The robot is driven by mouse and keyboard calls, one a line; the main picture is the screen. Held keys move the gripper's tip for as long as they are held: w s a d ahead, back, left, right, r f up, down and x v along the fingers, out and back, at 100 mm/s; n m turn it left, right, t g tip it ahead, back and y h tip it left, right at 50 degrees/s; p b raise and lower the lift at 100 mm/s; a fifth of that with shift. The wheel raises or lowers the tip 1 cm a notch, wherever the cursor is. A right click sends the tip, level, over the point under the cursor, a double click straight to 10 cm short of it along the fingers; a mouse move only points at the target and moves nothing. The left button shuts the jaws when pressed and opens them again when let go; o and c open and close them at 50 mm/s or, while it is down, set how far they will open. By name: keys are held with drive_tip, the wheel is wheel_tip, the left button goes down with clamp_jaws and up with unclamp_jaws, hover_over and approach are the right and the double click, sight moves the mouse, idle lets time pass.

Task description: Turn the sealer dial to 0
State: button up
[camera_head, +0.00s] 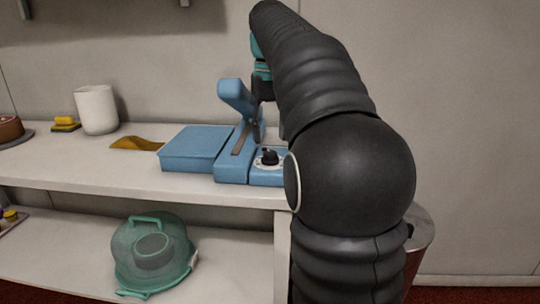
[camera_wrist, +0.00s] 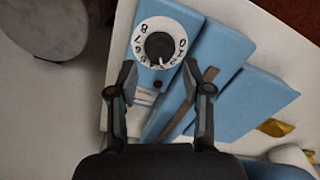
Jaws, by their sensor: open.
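The blue sealer (camera_head: 233,165) stands on the white upper shelf with its blue lever arm (camera_head: 236,95) raised. Its dial, a black knob (camera_head: 269,156) on a white numbered ring, is on the right block. In the wrist view the black knob (camera_wrist: 160,46) sits near the top centre, with numbers on the ring (camera_wrist: 141,31) around it. I cannot tell surely which number the knob points at. My gripper (camera_wrist: 159,66) is open and empty, its two fingertips either side of and just below the dial in the picture. In the head view my arm partly hides the gripper (camera_head: 260,100).
A white cup (camera_head: 96,109), yellow sponges (camera_head: 65,123) and a mustard cloth (camera_head: 135,143) are left of the sealer. A teal domed carrier (camera_head: 152,256) is on the lower shelf. A grey-rimmed bin (camera_head: 423,229) stands past the shelf's right end.

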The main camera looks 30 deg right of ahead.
sight(270, 152)
drive_tip(key=shift+f+b, duration=0.45)
drive_tip(key=shift+f, duration=1.8)
drive_tip(key=c, duration=0.9)
